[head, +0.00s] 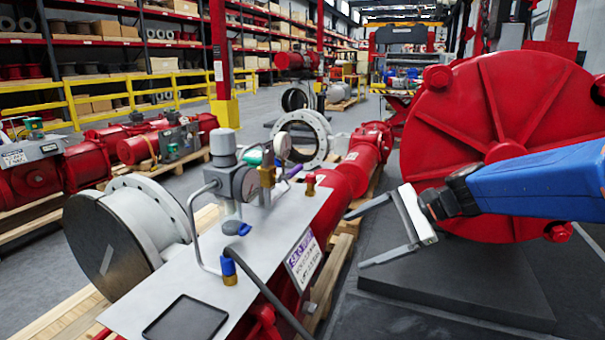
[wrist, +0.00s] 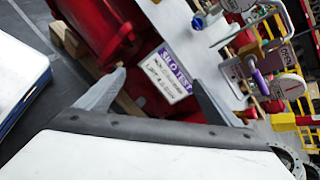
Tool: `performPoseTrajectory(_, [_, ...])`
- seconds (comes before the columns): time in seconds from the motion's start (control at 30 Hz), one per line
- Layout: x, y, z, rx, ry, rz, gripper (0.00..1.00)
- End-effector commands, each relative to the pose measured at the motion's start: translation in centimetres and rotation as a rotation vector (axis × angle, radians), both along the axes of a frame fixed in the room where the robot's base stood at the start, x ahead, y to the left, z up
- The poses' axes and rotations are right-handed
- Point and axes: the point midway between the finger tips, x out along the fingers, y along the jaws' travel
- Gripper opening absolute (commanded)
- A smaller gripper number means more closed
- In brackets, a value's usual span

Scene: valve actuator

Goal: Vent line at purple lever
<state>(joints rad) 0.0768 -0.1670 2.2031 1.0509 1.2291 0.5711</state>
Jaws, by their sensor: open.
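The purple lever (head: 294,171) is small in the head view, beside a round gauge at the far end of the white panel (head: 170,290) on the red actuator. In the wrist view the purple lever (wrist: 261,82) shows at the right, on the panel fittings. My gripper (head: 356,240) is open and empty, right of the panel and apart from it. In the wrist view my gripper's fingers (wrist: 158,78) spread either side of a purple-and-white label (wrist: 165,75). Part of the lever is hidden behind fittings in the head view.
A regulator (head: 225,160), a green handle (head: 254,157), a brass fitting (head: 267,174) and a blue-capped fitting (head: 229,270) crowd the panel. A black tray (head: 186,318) lies at its near end. A large red drum (head: 490,140) stands right, behind my arm.

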Motion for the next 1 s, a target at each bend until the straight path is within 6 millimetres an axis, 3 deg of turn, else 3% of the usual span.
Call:
performPoseTrajectory(0.3, [12.7,1.0,3.1,0.421,0.282,-0.223,0.87])
performPoseTrajectory(0.5, [19.0,0.0,4.2,0.628,0.407,-0.312,0.87])
performPoseTrajectory(0.6, [20.9,-0.6,4.5,0.691,0.441,-0.337,0.87])
performPoseTrajectory(0.77, [22.1,-0.7,4.7,0.733,0.465,-0.351,0.87])
performPoseTrajectory(1.0, [23.0,1.9,4.7,0.734,0.467,-0.349,0.87])
